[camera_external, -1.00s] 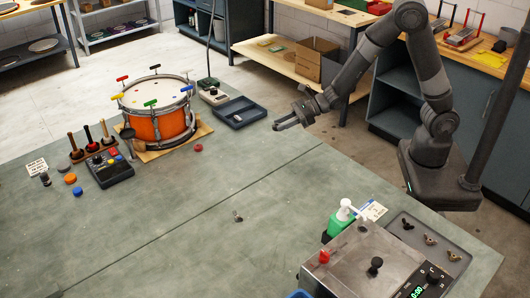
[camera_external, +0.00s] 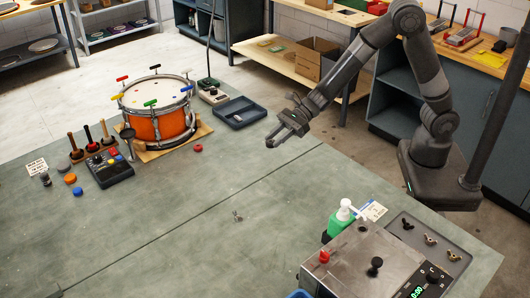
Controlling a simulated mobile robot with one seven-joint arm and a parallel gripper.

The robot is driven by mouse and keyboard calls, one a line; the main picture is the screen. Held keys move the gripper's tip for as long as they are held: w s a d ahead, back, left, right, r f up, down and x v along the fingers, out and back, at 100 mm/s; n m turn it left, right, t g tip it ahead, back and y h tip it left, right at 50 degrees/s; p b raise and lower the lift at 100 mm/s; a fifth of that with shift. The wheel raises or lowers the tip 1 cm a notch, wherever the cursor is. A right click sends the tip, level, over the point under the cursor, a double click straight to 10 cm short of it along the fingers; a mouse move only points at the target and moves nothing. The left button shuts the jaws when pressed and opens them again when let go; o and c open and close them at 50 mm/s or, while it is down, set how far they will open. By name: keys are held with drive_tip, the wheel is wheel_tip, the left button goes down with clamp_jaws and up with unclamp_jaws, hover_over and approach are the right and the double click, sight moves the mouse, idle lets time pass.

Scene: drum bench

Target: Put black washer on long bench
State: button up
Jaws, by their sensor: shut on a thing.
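My gripper (camera_external: 273,142) is above the far right part of the long grey-green bench (camera_external: 160,235), pointing down and to the left. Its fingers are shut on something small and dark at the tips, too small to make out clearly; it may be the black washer. I cannot make out a black washer lying elsewhere. The gap between the fingertips and the bench top is hard to judge from this view.
A small metal piece (camera_external: 238,216) lies mid-bench. A metal box (camera_external: 362,262), green bottle (camera_external: 340,220) and parts tray (camera_external: 437,240) stand front right. The middle is mostly clear.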

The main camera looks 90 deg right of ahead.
drive_tip(key=s+a+r+n+g+y, duration=0.15)
drive_tip(key=a+n+g+y, duration=0.3)
drive_tip(key=a, duration=0.75)
drive_tip(key=n+g, duration=0.8)
drive_tip(key=g, duration=0.1)
hover_over(304, 246)
drive_tip(key=shift+t+h, duration=0.25)
drive_tip(key=f, duration=0.4)
drive_tip(key=d+f, duration=0.1)
drive_tip(key=f, duration=0.2)
drive_tip(key=shift+a+f, duration=0.35)
drive_tip(key=shift+a, duration=0.1)
drive_tip(key=shift+f, duration=1.9)
drive_tip(key=shift+f, duration=0.15)
drive_tip(key=o, duration=1)
